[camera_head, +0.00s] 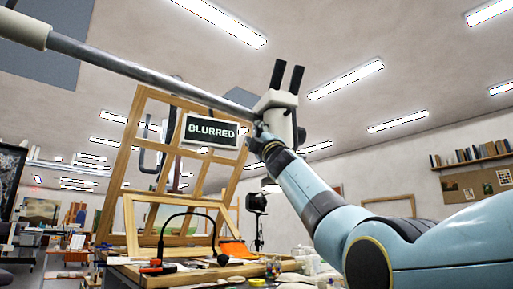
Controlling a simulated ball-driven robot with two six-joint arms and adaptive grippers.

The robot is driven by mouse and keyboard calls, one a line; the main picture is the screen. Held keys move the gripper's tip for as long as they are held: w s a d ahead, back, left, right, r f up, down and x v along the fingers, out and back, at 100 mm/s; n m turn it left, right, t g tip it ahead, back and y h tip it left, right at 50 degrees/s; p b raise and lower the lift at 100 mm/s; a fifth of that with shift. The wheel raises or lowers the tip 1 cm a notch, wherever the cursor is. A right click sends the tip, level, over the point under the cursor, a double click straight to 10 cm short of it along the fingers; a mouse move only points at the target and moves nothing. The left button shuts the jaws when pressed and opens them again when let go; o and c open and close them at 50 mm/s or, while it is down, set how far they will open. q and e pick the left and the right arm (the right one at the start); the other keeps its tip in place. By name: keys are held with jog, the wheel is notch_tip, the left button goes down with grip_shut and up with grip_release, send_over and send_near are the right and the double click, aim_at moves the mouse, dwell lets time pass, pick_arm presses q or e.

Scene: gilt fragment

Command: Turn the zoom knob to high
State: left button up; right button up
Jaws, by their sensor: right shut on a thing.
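A white microscope head (277,101) with two black eyepieces hangs at the end of a grey boom that comes in from the upper left. My right arm, light blue and grey, reaches up from the lower right. My right gripper (261,136) is at the left lower side of the microscope head, shut on the zoom knob. The knob is mostly hidden by the fingers, and its setting cannot be read. A small screen (210,132) left of the head reads "BLURRED". My left gripper is not in view.
Below is a workbench with a gilt frame (130,226), a black gooseneck lamp (161,241) and small jars. Shelves of books (470,153) are on the right wall.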

jog(key=shift+w+f, duration=0.15)
jog(key=shift+f, duration=0.15)
jog(key=o, duration=1.1)
jog(key=shift+r, duration=0.1)
jog(key=shift+o, duration=0.2)
jog(key=shift+r, duration=0.1)
